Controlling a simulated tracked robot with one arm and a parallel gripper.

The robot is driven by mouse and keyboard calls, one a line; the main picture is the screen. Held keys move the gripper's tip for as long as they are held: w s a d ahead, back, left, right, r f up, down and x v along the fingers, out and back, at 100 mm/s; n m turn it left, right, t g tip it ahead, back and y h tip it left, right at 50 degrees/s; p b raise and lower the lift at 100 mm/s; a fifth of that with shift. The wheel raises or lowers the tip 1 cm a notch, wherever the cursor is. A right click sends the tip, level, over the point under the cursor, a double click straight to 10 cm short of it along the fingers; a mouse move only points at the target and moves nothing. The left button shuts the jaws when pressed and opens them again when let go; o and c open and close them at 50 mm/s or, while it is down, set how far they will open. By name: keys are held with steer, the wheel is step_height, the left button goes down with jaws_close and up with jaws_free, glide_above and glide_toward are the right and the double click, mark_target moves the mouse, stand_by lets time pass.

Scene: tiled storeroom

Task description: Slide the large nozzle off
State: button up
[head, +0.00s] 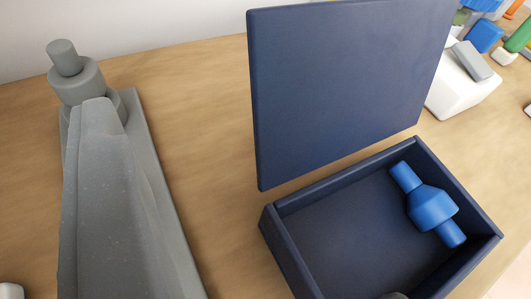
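A grey stepped piece (76,80), with a narrow round stub on a wider collar, stands at the far end of a long grey fixture (105,200) at the left. It looks like a nozzle, but I cannot tell whether it is separate from the fixture. A blue stepped nozzle-like piece (431,208) lies on its side in an open dark blue box (290,250) at the right. I cannot tell which piece is the large nozzle. My gripper is not clearly visible, and I see nothing held.
The box's dark blue lid (345,85) stands raised at its back. A white block (462,85) with a grey piece on it and several coloured parts sit at the upper right. Bare wooden table (215,130) lies between fixture and box. A wall runs behind.

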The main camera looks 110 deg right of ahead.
mark_target(64, 53)
steer(key=b+x, duration=0.1)
steer(key=x, duration=0.3)
steer(key=b+x, duration=0.2)
steer(key=x, duration=0.3)
steer(key=b+x, duration=0.1)
steer(key=x, duration=0.4)
steer(key=shift+s+f, duration=0.15)
steer(key=shift+s, duration=0.15)
jaws_close()
